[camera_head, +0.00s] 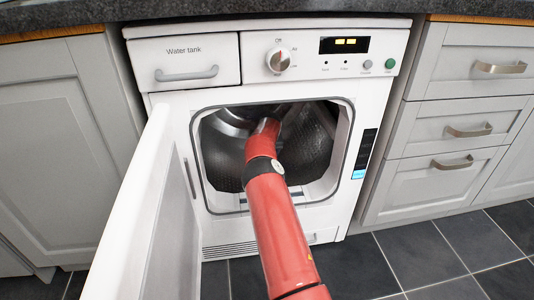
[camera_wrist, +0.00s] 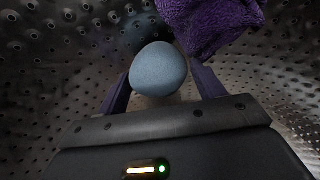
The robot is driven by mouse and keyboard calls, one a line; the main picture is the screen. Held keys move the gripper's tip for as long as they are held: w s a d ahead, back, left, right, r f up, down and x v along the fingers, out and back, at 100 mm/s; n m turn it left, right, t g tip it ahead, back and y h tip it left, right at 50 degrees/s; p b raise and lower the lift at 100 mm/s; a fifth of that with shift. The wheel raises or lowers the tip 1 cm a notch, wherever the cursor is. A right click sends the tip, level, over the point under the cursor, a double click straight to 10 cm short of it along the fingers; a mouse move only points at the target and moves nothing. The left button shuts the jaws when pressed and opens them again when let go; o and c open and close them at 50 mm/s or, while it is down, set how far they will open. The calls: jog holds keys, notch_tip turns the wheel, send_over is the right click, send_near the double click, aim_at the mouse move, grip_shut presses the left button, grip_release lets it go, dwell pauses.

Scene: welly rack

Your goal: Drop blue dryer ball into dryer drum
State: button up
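The dryer's door stands open and my arm reaches through the opening into the dryer drum (camera_head: 222,160), a dark perforated metal drum. The drum's wall (camera_wrist: 60,70) fills the wrist view. The blue dryer ball (camera_wrist: 158,70) is a smooth, pale blue ball, seen between the two fingertips of my gripper (camera_wrist: 159,74). The fingers meet the ball on both sides, so the gripper appears shut on it, inside the drum. In the head view my arm hides the ball and the gripper's fingers.
A purple cloth (camera_wrist: 210,25) lies in the drum, just beyond the ball. The open white door (camera_head: 140,215) stands left of my arm. The opening's rim (camera_head: 345,150) surrounds my arm. Grey cabinets (camera_head: 450,130) flank the dryer under a dark worktop (camera_head: 270,8).

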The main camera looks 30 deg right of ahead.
jog(key=shift+o, duration=0.2)
jog(key=p+v, duration=0.1)
jog(key=v, duration=0.6)
jog(key=shift+w+r+p, duration=0.1)
jog(key=shift+r+p, duration=0.25)
jog(key=shift+r, duration=0.5)
jog(key=shift+s, duration=0.25)
jog(key=shift+s, duration=0.1)
